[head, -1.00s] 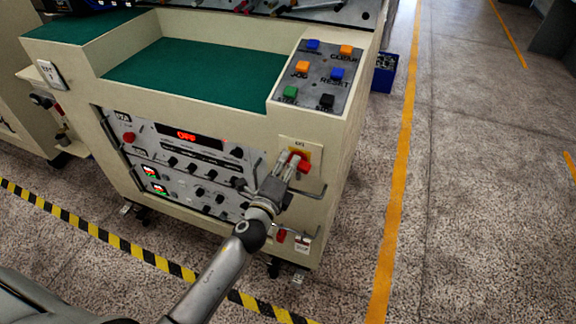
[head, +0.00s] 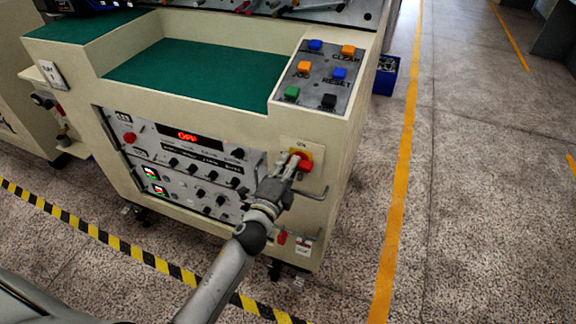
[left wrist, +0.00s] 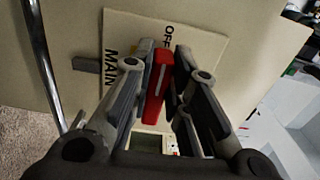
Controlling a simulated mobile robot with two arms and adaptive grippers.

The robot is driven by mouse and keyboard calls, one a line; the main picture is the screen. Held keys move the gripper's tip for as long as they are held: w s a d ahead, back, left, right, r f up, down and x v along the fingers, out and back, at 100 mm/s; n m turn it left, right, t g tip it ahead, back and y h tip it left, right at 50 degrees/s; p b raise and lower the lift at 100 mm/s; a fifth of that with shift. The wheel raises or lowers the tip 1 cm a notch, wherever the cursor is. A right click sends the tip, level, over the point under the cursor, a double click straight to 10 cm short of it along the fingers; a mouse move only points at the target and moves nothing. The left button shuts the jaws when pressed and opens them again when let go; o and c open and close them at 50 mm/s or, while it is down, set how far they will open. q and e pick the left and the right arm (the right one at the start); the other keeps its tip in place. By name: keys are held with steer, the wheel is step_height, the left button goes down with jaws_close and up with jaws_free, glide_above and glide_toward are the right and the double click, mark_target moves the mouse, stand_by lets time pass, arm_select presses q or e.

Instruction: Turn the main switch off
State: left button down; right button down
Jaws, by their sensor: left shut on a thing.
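The main switch has a red handle (head: 304,164) on a yellow plate, on the front of the cream machine cabinet at its right end. My left gripper (head: 290,174) reaches it from below and is shut on the handle. In the left wrist view the red handle (left wrist: 157,85), with a white line along it, stands between the two fingers of my left gripper (left wrist: 160,75). The plate around it reads MAIN and OFF; the fingers hide part of the plate. The cabinet's red display (head: 187,136) seems to read OFF. My right gripper is not in view.
A control panel (head: 300,134) with coloured buttons is on top of the cabinet. A blue bin (head: 386,76) stands behind it. The floor to the right is clear.

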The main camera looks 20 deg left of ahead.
arm_select(q)
steer(key=shift+f, duration=0.1)
steer(key=c, duration=1.4)
jaws_free()
steer(key=s, duration=1.2)
steer(key=shift+a, duration=0.2)
